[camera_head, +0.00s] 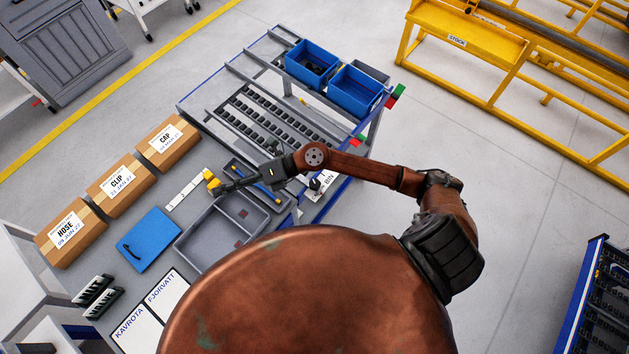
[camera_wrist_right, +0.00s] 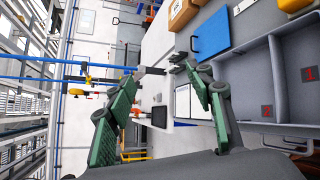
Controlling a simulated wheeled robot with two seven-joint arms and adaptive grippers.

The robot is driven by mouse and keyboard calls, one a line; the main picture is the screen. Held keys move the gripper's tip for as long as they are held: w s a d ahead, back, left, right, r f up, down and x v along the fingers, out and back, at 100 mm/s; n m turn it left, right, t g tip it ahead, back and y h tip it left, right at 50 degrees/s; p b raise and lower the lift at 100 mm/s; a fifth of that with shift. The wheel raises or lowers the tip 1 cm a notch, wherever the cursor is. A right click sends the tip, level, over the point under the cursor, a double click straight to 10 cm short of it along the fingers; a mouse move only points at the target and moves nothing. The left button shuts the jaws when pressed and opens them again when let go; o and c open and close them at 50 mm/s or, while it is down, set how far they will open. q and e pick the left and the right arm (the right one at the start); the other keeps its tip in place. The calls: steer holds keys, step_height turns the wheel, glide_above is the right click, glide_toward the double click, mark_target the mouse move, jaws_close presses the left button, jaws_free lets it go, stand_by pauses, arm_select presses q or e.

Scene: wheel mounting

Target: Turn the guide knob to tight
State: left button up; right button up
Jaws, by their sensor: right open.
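In the right wrist view the yellow knob (camera_wrist_right: 292,5) is at the top right edge, partly cut off, outside the space between my fingers. My right gripper (camera_head: 224,187) reaches in from the right, and its tip appears close to the knob in the head view. Its green fingers in the wrist view (camera_wrist_right: 168,80) are spread with nothing between them. I cannot read the knob's setting. My left gripper is not in view.
Cardboard boxes (camera_head: 120,187) line the table's left side. A rack with blue bins (camera_head: 352,92) stands behind. A yellow frame (camera_head: 520,62) is at the far right.

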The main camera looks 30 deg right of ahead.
steer(key=s+d+f+n+g+h, duration=0.2)
steer(key=d+f+n+h, duration=0.1)
steer(key=f, duration=0.3)
steer(key=n+g+h, duration=0.2)
steer(key=n+h, duration=0.1)
steer(key=h, duration=0.8)
glide_above(315, 184)
step_height(315, 184, down, 10)
steer(key=shift+w+d+r+p, duration=0.1)
steer(key=shift+r+p, duration=0.05)
steer(key=shift+p, duration=0.2)
step_height(315, 184, down, 6)
steer(key=shift+r+p, duration=0.1)
steer(key=shift+p, duration=0.7)
steer(key=shift+f, duration=0.8)
steer(key=shift+c, duration=0.5)
